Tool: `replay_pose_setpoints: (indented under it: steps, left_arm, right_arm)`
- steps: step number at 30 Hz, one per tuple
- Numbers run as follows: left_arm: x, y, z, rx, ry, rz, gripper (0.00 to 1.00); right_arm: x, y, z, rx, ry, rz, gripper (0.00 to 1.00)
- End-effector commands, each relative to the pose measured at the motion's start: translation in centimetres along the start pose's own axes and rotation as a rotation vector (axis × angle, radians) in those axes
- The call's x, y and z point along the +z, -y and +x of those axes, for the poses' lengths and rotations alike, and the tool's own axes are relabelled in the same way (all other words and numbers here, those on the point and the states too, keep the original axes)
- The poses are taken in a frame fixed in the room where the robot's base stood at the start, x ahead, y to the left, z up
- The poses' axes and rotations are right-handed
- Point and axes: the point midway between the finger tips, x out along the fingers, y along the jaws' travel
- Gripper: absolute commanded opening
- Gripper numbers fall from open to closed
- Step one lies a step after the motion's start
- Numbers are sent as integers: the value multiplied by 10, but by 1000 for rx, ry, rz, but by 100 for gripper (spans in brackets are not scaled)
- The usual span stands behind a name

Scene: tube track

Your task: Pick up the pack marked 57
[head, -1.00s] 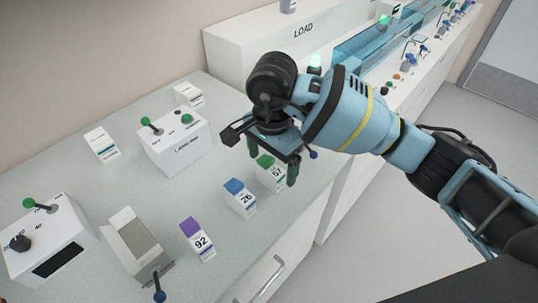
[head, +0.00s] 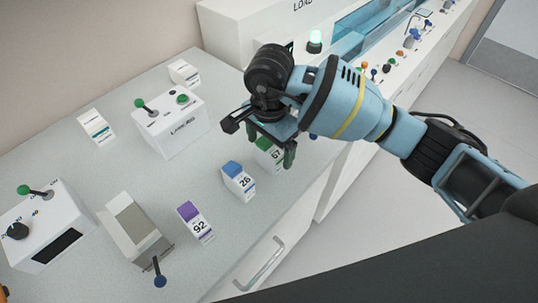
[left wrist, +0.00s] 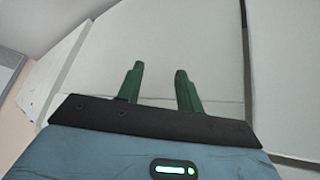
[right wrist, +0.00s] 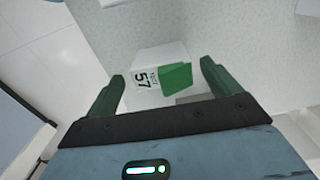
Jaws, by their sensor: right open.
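The pack marked 57 (right wrist: 160,58) is a white box with a green top, standing on the grey counter. In the head view the pack (head: 266,156) is at the end of a row by the counter's front edge, partly hidden by my right gripper (head: 272,150). In the right wrist view my right gripper (right wrist: 163,72) is open, with one finger on each side of the pack and gaps beside both. No grip on it shows. My left gripper (left wrist: 159,68) shows only in its wrist view, fingers apart and empty, facing pale panels.
The blue-topped pack 26 (head: 238,182) and purple-topped pack 92 (head: 195,222) stand left of pack 57. A white control box (head: 170,125) with green knobs is behind them. A grey-topped holder (head: 133,225) and another control box (head: 45,228) are further left.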

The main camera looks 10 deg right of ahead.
Motion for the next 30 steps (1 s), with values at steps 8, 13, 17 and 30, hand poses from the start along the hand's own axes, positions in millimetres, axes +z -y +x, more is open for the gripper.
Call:
replay_pose_setpoints:
  steps: [8, 13, 17, 30]
  left_arm:
    - [-5, 0, -1, -1, -10, 1, 36]
    - [-5, 0, -1, -1, -10, 1, 36]
    - [-5, 0, -1, -1, -10, 1, 36]
    - [-5, 0, -1, -1, -9, 2, 36]
  right_arm:
    - [0, 2, 35, 1, 1, 0, 89]
    - [0, 2, 39, 0, 1, -1, 89]
    - [0, 2, 39, 0, 0, -1, 89]
    - [0, 2, 38, -1, 0, -1, 39]
